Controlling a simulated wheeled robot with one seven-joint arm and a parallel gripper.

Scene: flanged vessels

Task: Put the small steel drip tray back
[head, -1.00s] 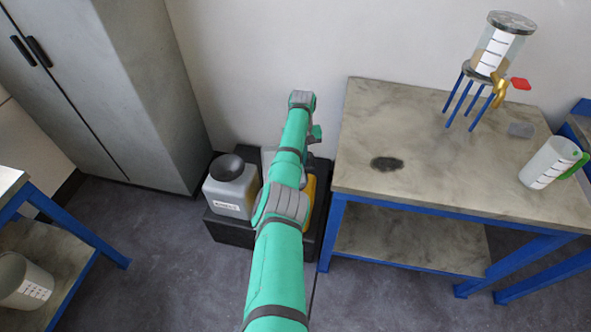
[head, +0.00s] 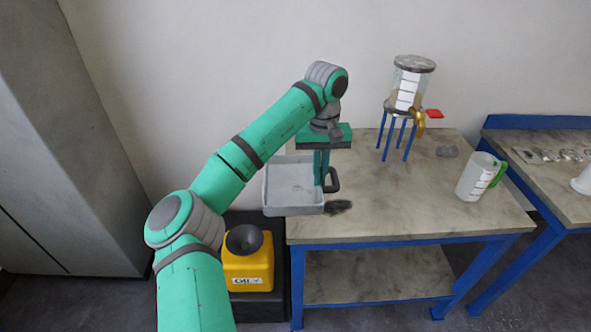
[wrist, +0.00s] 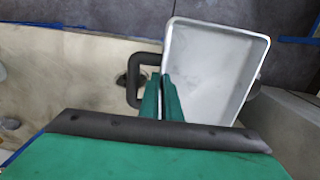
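The small steel drip tray (head: 291,188) is a shallow grey rectangular pan with a dark loop handle (head: 333,181) on its right side. My gripper (head: 321,168) is shut on the tray at its handle side and holds it up near the bench's left end. In the wrist view the two fingers (wrist: 164,98) are close together between the handle loop (wrist: 134,80) and the tray (wrist: 212,70). The exact contact is partly hidden. The tray looks empty and roughly level.
The bench (head: 440,215) bears a dark stain (head: 339,207), a tapped vessel (head: 408,85) on a blue-legged stand (head: 397,135), a small grey patch (head: 447,151) and a green-handled jug (head: 480,177). A yellow container (head: 248,268) with a funnel is below left. Another bench (head: 560,180) stands right.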

